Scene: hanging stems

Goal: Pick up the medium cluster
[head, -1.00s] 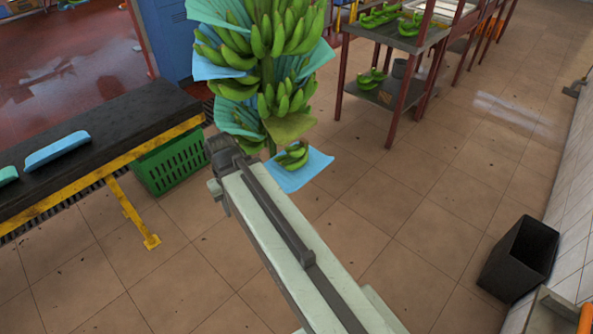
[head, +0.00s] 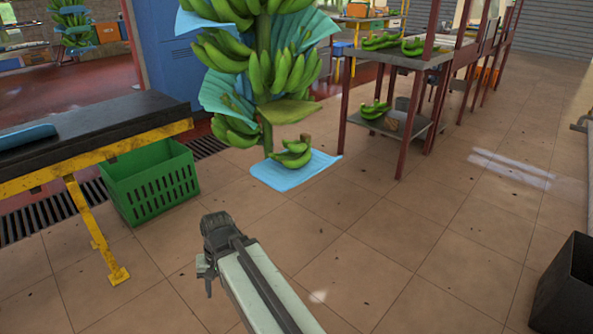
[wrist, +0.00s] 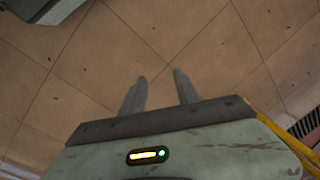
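A hanging stem of green bananas (head: 262,70) bears several clusters with blue sheets between them in the head view. A separate small cluster (head: 291,152) with a brown cut end sits on a blue sheet (head: 280,178) just below the stem. More clusters lie on a metal rack: some on its upper shelf (head: 382,42), one on its lower shelf (head: 374,110). I cannot tell which one is the medium cluster. My gripper (wrist: 160,84) is open and empty over bare floor tiles in the wrist view. In the head view my gripper end is low, in front of the stem.
A green crate (head: 150,185) stands at left beside a black-topped table (head: 95,120) with yellow legs. The red-legged rack (head: 345,95) is right of the stem. A black bin (head: 568,290) stands at lower right. The middle floor is clear.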

